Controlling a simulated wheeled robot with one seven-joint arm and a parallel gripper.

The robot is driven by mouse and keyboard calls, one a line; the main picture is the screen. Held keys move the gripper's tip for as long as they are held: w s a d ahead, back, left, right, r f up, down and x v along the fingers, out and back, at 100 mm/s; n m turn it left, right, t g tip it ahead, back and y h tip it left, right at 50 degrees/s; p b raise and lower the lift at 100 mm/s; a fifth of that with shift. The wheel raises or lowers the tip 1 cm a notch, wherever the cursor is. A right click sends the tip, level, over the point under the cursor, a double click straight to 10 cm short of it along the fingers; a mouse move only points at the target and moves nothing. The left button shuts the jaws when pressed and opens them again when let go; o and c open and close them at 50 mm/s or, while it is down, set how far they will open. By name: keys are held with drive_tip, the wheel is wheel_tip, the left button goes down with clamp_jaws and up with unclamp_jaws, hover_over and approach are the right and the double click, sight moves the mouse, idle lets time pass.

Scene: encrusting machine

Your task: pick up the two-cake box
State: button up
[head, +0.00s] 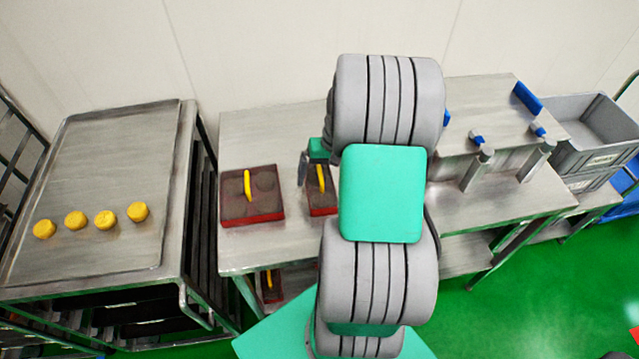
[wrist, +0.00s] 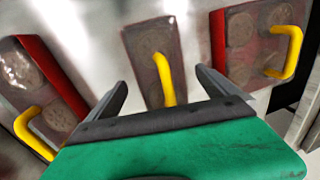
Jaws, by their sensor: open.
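The two-cake box (wrist: 139,55) is narrow, with a clear top and a yellow handle, and lies in the middle of the wrist view. One round cake shows clearly at its far end; the rest is partly covered by the handle and my gripper. In the head view the two-cake box (head: 322,207) lies on the steel table, its right side hidden by my arm. My gripper (wrist: 161,82) is open, its fingers to either side of this box's handle in the picture. It holds nothing. Whether the fingers touch the box cannot be told.
A larger red-sided box (head: 252,217) with several cakes and a yellow handle lies left of it. Another box (wrist: 45,90) shows at the wrist view's left. A tray (head: 100,170) with several yellow cakes stands left, and grey crates (head: 590,150) stand right.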

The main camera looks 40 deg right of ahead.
drive_tip(key=shift+w+a+f, duration=0.1)
drive_tip(key=shift+a+f, duration=0.05)
drive_tip(key=shift+f, duration=0.6)
drive_tip(key=c, duration=1.4)
drive_tip(key=shift+c, duration=0.3)
drive_tip(key=shift+r, duration=0.15)
